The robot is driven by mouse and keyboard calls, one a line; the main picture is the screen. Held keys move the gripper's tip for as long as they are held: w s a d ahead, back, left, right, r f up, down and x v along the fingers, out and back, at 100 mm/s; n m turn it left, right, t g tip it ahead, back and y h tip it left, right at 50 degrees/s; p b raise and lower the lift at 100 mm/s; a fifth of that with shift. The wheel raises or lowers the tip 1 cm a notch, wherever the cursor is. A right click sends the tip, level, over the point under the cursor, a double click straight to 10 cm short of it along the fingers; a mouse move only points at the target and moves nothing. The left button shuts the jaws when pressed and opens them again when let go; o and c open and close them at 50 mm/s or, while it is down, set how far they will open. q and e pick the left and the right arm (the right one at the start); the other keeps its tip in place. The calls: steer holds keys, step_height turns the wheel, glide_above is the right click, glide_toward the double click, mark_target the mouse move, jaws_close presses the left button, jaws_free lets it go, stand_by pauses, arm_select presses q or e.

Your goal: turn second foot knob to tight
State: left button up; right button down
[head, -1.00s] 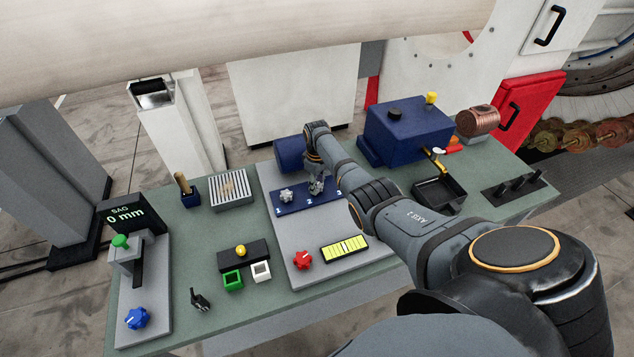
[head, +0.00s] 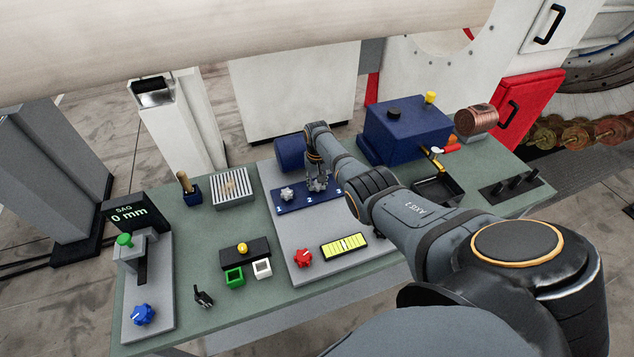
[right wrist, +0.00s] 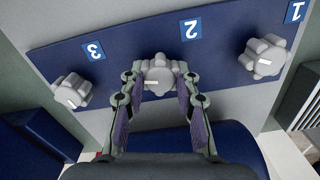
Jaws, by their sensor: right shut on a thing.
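The second foot knob (right wrist: 156,72) is a grey lobed knob beside the label 2 on a blue plate (right wrist: 130,50). My right gripper (head: 317,187) reaches down over the plate in the head view. In the right wrist view its fingers (right wrist: 157,82) are closed on opposite sides of the second knob. A white mark shows on this knob, between the fingers. The first knob (right wrist: 263,57) and third knob (right wrist: 72,91) stand free on either side. In the head view the first knob (head: 287,193) shows left of my gripper, which largely hides the second. My left gripper is out of view.
A yellow-green level strip (head: 344,245) and a red knob (head: 303,258) lie in front of the plate. A blue box (head: 405,130) and a black tray (head: 437,190) stand to the right.

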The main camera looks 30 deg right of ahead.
steer(key=shift+m, duration=1)
steer(key=c, duration=1)
jaws_free()
step_height(320, 180, up, 12)
